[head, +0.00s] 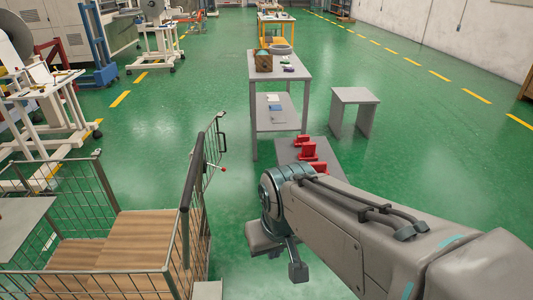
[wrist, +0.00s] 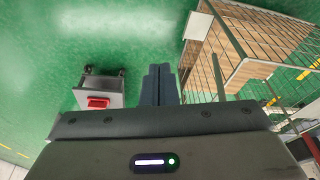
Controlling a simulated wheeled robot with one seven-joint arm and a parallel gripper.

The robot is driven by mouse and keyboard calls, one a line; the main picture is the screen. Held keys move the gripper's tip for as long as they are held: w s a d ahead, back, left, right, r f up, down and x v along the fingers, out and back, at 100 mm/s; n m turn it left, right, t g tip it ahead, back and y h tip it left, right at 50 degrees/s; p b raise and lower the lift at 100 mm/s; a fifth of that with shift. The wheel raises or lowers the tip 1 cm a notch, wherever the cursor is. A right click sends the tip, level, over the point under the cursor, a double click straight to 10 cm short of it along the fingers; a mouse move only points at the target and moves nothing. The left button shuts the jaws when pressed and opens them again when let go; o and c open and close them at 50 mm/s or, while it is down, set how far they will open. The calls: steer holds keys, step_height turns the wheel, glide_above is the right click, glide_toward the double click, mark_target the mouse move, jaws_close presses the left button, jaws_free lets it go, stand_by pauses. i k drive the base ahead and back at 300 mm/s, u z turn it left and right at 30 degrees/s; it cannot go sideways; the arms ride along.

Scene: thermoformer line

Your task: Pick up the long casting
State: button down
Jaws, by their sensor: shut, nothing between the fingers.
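Several red parts (head: 308,151) stand on a low grey cart (head: 286,146) beyond my arm in the head view. One red part (wrist: 97,102) on the cart also shows in the wrist view, left of my fingers. I cannot tell which, if any, is the long casting; my arm hides part of the cart. My gripper (wrist: 160,70) is shut and empty, its two dark fingers side by side over the green floor, between the cart and a wire cage. In the head view my gripper (head: 297,271) is partly hidden by my arm.
A wire cage with wooden boards (head: 125,240) stands at the left, close to my gripper. Green floor at the right is clear.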

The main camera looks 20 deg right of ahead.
mark_target(319, 167)
steer(key=z, duration=0.65)
steer(key=i, duration=0.95)
steer(key=z, duration=0.9)
steer(key=i, duration=1.6)
steer(key=u, duration=0.65)
steer(key=i, duration=0.65)
steer(key=u, duration=0.4)
